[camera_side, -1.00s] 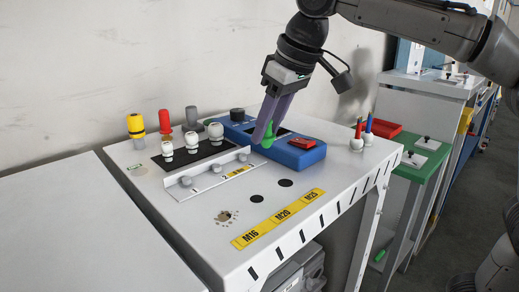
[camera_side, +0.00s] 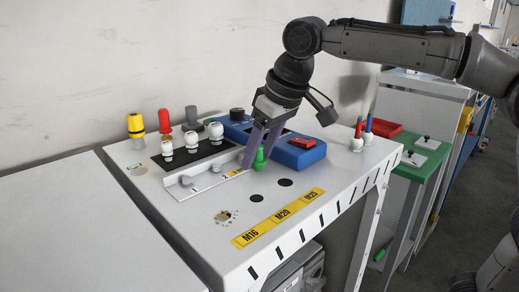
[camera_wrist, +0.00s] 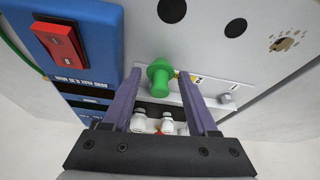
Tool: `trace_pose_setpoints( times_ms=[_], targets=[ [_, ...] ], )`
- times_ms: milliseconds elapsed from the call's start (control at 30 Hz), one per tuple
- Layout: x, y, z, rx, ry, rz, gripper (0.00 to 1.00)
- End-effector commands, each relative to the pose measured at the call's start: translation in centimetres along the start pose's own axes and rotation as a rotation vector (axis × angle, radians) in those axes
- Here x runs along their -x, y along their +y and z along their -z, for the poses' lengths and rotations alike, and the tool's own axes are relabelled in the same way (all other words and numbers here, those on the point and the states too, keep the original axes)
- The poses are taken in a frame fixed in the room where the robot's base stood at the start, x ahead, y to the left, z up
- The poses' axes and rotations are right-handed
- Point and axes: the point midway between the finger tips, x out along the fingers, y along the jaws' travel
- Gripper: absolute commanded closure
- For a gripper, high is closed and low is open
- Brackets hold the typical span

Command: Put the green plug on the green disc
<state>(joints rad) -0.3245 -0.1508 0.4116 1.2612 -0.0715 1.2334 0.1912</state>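The same fingers show in the wrist view (camera_wrist: 159,72). I cannot make out a green disc; the spot under the plug is hidden. Two black discs (camera_side: 285,183) (camera_side: 256,198) are bare on the bench nearby.
The blue box (camera_side: 293,153) with a red switch (camera_side: 302,142) stands just behind the plug. The rail (camera_side: 205,175) and several white plugs (camera_side: 192,140) are to the left. Yellow M16, M20 and M25 labels (camera_side: 279,218) lie in front. The bench's front area is mostly clear.

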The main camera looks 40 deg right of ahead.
Motion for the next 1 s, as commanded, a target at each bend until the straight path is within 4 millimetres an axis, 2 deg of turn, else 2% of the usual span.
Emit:
trace_pose_setpoints(
  times_ms=[333,467,1000],
  targets=[
    [0.1,0.0,0.0,0.000,0.000,0.000,0.29],
    [0.9,0.0,0.2,0.000,0.003,0.001,0.29],
    [10.7,0.0,0.2,0.000,0.002,0.001,0.29]
  ],
)
